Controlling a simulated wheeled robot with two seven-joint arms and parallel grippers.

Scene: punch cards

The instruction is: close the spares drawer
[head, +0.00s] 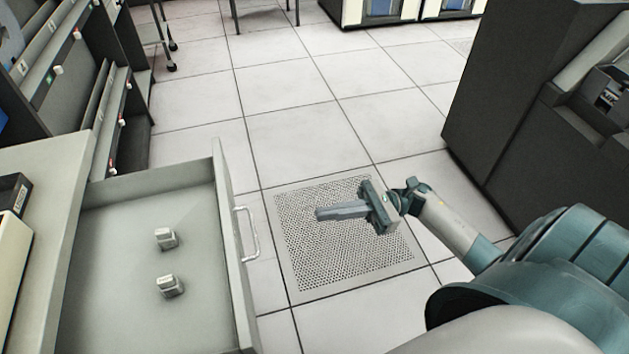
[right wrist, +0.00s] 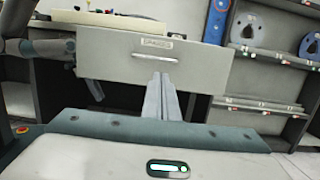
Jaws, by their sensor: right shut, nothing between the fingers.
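The spares drawer (head: 233,262) stands pulled out at the left of the head view, its pale front facing right. Its handle (head: 247,234) is a light bar on that front. In the right wrist view the drawer front (right wrist: 205,68) is straight ahead, with a small label above its handle (right wrist: 153,56). My right gripper (head: 318,214) is shut and empty. It points left at the drawer front, apart from it, over the perforated floor tile. Its fingers (right wrist: 162,78) show below the handle in the right wrist view.
Two small grey blocks (head: 166,238) (head: 170,286) lie in the drawer. A desk top (head: 50,150) borders it on the left, with a shelf rack (head: 60,60) behind. A dark cabinet (head: 500,90) stands at right. The floor between drawer and gripper is clear.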

